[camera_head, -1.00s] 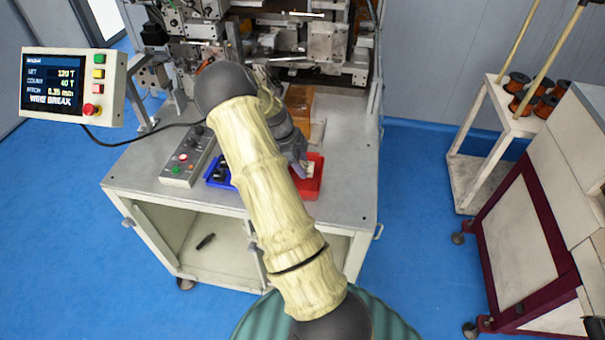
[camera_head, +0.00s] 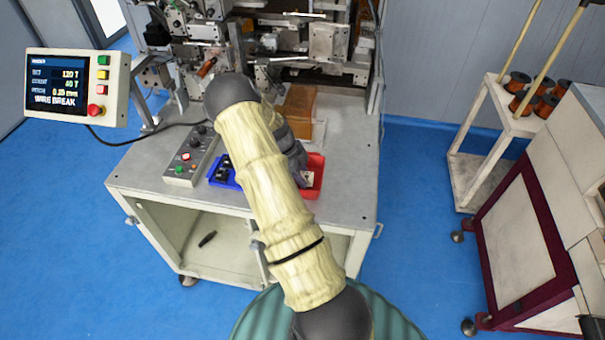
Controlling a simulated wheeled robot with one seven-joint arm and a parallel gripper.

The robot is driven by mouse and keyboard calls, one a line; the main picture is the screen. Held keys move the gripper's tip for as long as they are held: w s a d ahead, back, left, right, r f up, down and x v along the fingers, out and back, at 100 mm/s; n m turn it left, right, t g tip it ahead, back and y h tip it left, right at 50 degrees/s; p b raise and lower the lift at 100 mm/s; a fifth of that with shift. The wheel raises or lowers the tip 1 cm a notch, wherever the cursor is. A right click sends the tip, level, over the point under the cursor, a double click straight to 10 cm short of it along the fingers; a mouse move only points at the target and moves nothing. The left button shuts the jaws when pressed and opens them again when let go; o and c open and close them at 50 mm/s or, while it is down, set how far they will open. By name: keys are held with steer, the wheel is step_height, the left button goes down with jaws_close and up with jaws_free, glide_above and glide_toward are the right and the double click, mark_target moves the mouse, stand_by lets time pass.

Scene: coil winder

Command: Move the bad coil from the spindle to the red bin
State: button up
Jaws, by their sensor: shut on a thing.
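The red bin (camera_head: 316,188) sits on the machine's table, right of the blue bin. My gripper (camera_head: 304,179) is at the red bin, its fingers pointing down over or into it. It is shut on a small pale thing at the fingertips, which I take to be the bad coil (camera_head: 308,177); it is mostly hidden and I cannot tell whether it touches the bin floor. My arm covers the bin's left side. The spindle cannot be made out clearly among the machine parts.
The blue bin (camera_head: 222,172) holds dark parts. A control box (camera_head: 188,158) with buttons lies to its left. The screen (camera_head: 70,85) reads "WIRE BREAK". The tabletop's right side is clear.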

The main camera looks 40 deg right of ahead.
steer(key=shift+f, duration=0.15)
steer(key=o, duration=0.9)
steer(key=shift+o, duration=0.2)
steer(key=b+v, duration=0.4)
steer(key=v, duration=0.8)
steer(key=shift+w, duration=0.1)
